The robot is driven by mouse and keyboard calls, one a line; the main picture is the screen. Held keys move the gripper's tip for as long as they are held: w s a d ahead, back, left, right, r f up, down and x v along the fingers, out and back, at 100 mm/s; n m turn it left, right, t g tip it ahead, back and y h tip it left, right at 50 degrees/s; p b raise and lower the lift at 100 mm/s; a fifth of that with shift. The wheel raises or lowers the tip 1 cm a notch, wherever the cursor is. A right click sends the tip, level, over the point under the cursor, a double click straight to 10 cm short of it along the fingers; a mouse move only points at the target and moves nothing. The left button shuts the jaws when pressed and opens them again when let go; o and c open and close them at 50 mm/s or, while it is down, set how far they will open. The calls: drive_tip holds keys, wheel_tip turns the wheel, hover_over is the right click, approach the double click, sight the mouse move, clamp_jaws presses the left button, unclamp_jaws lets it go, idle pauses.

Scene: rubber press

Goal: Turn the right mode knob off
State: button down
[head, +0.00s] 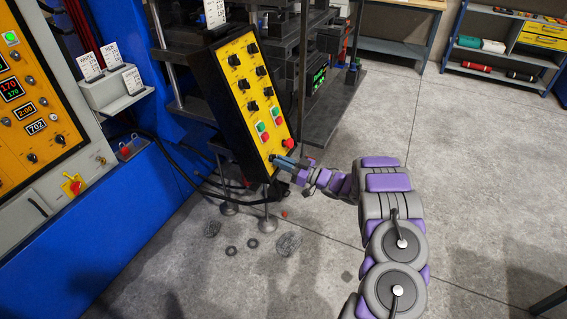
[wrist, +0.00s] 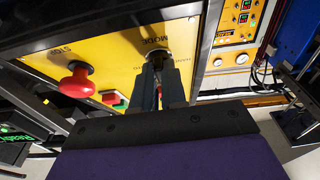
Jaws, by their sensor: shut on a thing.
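The yellow control panel (head: 238,112) is the face of a tilted black box left of centre in the head view. My gripper (head: 274,158) reaches it from the right, at the panel's lower end. In the wrist view my gripper (wrist: 157,64) is shut at the spot beside the MODE label (wrist: 153,41), with its fingers on the mode knob. The knob is mostly hidden between the fingers, so its angle cannot be read. The panel fills the upper left of the wrist view (wrist: 115,58).
A red STOP button (wrist: 77,82) stands out near the gripper. Green and red buttons (head: 263,137) and several black knobs sit higher on the panel. A blue machine with a yellow panel (head: 25,110) stands at left. The grey floor (head: 385,115) at right is clear.

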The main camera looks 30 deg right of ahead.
drive_tip(key=c, duration=1.2)
unclamp_jaws()
drive_tip(key=shift+w+r, duration=0.15)
drive_tip(key=shift+w, duration=0.1)
drive_tip(key=shift+f+p+v, duration=0.1)
drive_tip(key=shift+p+v, duration=0.55)
drive_tip(key=shift+v, duration=3.6)
drive_tip(key=shift+f+p+v, duration=0.15)
drive_tip(key=shift+p+v, duration=0.45)
drive_tip(key=shift+v, duration=3.65)
drive_tip(key=shift+s+a, duration=0.1)
drive_tip(key=shift+a, duration=0.2)
